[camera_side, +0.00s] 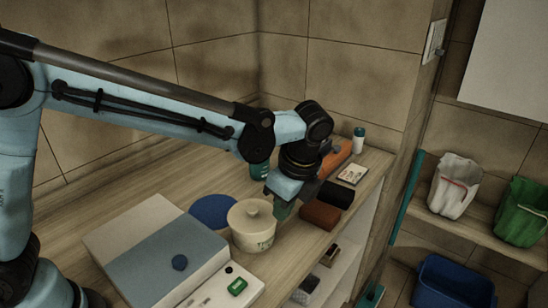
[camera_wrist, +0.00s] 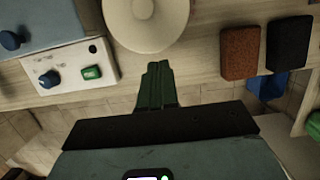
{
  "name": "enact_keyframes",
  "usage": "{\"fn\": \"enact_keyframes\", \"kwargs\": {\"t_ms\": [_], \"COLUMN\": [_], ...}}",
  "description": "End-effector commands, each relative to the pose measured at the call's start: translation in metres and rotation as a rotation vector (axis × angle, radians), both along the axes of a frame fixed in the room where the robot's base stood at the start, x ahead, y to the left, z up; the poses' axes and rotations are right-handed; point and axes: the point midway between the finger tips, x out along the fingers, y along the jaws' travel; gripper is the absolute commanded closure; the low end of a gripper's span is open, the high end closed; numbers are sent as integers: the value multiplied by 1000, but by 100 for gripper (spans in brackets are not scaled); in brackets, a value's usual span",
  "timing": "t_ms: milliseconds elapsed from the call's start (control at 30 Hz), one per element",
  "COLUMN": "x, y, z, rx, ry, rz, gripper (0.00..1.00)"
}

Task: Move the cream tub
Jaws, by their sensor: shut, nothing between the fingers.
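The cream tub (camera_side: 254,234) stands upright on the wooden counter, with a lid and a round knob on top. In the wrist view the tub (camera_wrist: 128,36) is at the top centre, cut off by the frame edge. My gripper (camera_side: 281,211) is just right of the tub in the side view, pointing down, its green fingers partly behind the tub's edge. In the wrist view the fingers (camera_wrist: 157,68) are shut together and empty, their tips close to the tub's rim. I cannot tell whether they touch it.
A pale and blue box (camera_side: 165,245) with a control panel (camera_side: 222,288) stands left of the tub. A blue disc (camera_side: 212,210) lies behind it. A brown block (camera_side: 320,216) and a black block (camera_side: 336,193) lie to the right, near the counter's front edge.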

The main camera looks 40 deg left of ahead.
Motion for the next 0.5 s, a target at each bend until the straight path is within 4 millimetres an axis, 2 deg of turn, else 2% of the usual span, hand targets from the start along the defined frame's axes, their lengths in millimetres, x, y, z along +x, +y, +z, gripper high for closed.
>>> {"fn": "enact_keyframes", "kwargs": {"t_ms": [67, 200, 300, 500], "x": [0, 0, 0, 0], "y": [4, 26, 36, 43], "z": [-13, -11, -11, -11], "rx": [0, 0, -1, -1], "ry": [0, -1, -2, -2], "rz": [2, 6, 3, 0], "gripper": [100, 100, 100, 100]}}
